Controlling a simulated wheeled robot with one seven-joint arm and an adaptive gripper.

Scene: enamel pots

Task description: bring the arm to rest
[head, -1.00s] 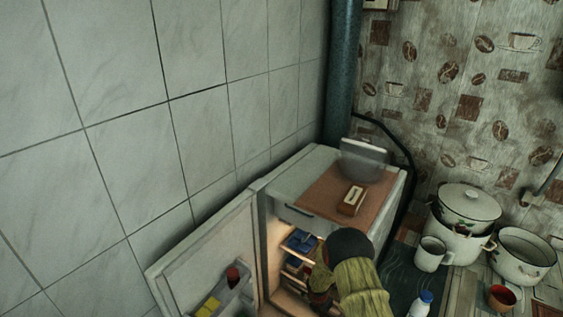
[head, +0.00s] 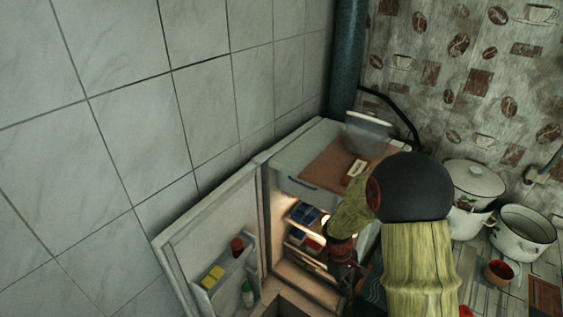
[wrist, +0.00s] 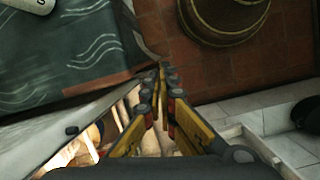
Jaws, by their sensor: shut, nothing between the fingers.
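My gripper (wrist: 160,80) is shut and empty, its yellow-sided fingers meeting at the tips in the wrist view. In the head view my arm is bent, with its black elbow raised and its end (head: 348,275) hanging down at the front of the open fridge (head: 285,184). The fingertips are too small and dark to make out there. The gripper appears to be near the fridge opening, and I cannot tell whether it touches anything. The fridge door (head: 205,235) stands wide open to the left.
Door shelves hold a red-lidded jar (head: 237,246) and a yellow item (head: 212,277). A white lidded pot (head: 473,180), an open pot (head: 523,230) and a red cup (head: 499,272) stand right. The wrist view shows brown floor tiles (wrist: 210,65) and a round vessel (wrist: 225,25).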

